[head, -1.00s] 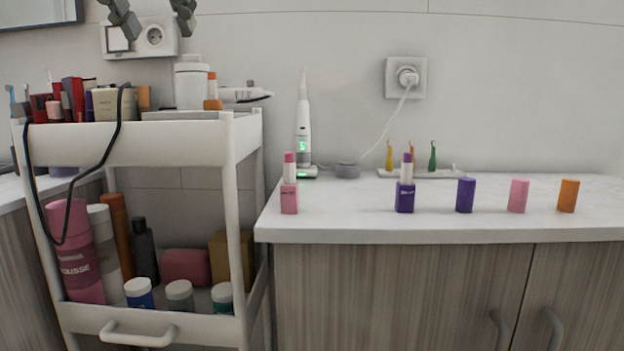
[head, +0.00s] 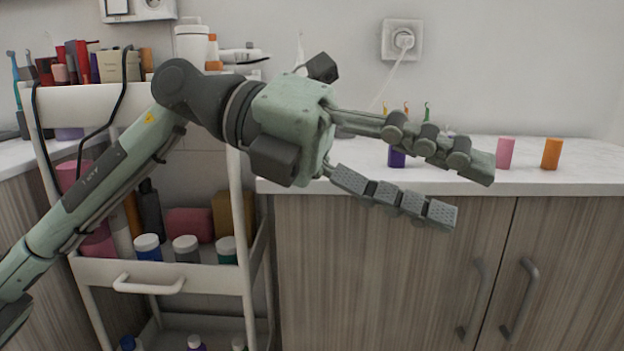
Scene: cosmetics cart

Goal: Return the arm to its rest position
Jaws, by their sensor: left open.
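My left arm comes in from the left across the cart, with its gripper (head: 457,190) stretched to the right in front of the counter's front edge. Its two fingers are spread apart with nothing between them. The palm and fingers hide the pink lipstick, the purple cap and much of the purple lipstick (head: 397,158), whose base shows behind the upper finger. My right gripper is not in view.
The white cart (head: 205,275) with bottles and jars stands at left, behind my arm. The counter (head: 590,180) holds a pink cap (head: 505,153) and an orange cap (head: 551,154) right of the fingers. Cabinet doors with handles (head: 520,298) are below.

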